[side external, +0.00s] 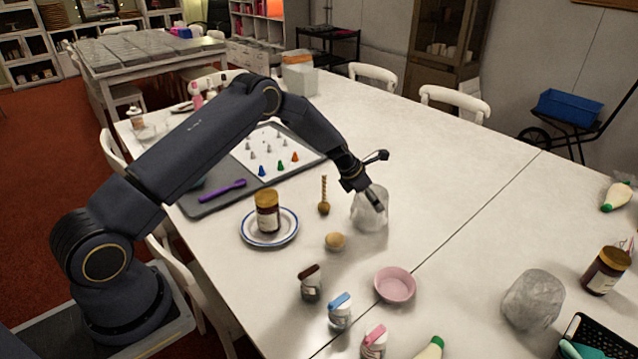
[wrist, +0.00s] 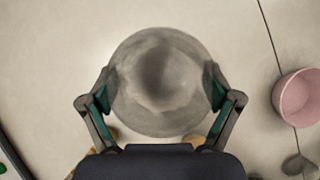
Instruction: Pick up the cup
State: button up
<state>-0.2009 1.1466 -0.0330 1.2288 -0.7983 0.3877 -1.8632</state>
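A grey, cloudy, rounded cup (side external: 369,214) stands on the white table, just below and around the tip of my gripper (side external: 375,197). In the wrist view the cup (wrist: 162,75) is a wide round shape with a darker centre, filling the space between the fingers. My gripper (wrist: 161,88) is spread wide, one finger at the cup's left edge and one at its right edge. I cannot tell whether the fingers touch it. A second, similar grey rounded object (side external: 533,300) stands at the right of the table.
A pink bowl (side external: 395,284) is in front of the cup, also in the wrist view (wrist: 299,97). A small tan ball (side external: 335,241) and a wooden honey dipper (side external: 324,196) are close by. A plate (side external: 256,239) with a jar (side external: 268,212) lies left. Clear table lies behind.

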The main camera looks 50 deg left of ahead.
jog(key=c, duration=1.1)
jog(key=shift+r, duration=0.1)
